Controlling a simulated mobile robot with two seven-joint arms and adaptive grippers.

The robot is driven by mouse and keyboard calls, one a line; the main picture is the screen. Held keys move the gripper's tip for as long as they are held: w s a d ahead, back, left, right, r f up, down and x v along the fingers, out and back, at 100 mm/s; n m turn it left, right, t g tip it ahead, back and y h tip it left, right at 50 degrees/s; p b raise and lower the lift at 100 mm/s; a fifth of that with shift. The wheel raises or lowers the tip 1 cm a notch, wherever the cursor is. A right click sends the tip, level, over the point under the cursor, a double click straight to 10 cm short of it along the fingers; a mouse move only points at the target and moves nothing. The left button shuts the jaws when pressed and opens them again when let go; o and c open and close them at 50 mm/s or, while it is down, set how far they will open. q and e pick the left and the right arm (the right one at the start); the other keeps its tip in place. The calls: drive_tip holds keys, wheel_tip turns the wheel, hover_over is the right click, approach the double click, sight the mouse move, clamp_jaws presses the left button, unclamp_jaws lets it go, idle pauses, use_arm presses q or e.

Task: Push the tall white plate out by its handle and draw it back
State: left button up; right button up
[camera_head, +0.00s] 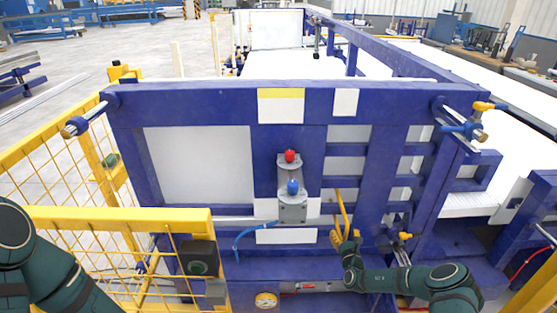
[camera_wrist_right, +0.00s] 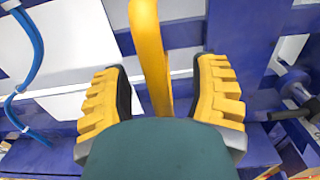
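White plate surface (camera_head: 197,165) shows behind the openings of a blue frame; which part is the tall white plate I cannot tell for sure. A slim yellow handle (camera_head: 341,212) stands in front of the frame, right of centre. My right gripper (camera_head: 345,241) is at the handle's lower end. In the right wrist view the handle (camera_wrist_right: 150,52) passes between the two yellow fingers of the gripper (camera_wrist_right: 163,66), which are spread with gaps on both sides. The handle's lower part is hidden behind the wrist. My left arm shows at the left edge; its gripper is out of view.
A blue bench frame (camera_head: 270,100) surrounds the plate. A red and a blue knob (camera_head: 292,187) sit on a bracket left of the handle, with a blue hose (camera_head: 252,232) below. A yellow mesh fence (camera_head: 120,215) stands at the left. A gauge (camera_head: 266,300) is below.

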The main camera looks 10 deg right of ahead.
idle(0.4)
drive_tip(key=p+v, duration=0.2)
drive_tip(key=shift+s+r, duration=0.15)
drive_tip(key=shift+s, duration=0.2)
drive_tip(key=p+v, duration=0.3)
drive_tip(key=shift+s+a, duration=0.1)
drive_tip(key=shift+s, duration=0.25)
drive_tip(key=shift+p+v, duration=0.45)
drive_tip(key=shift+v, duration=0.35)
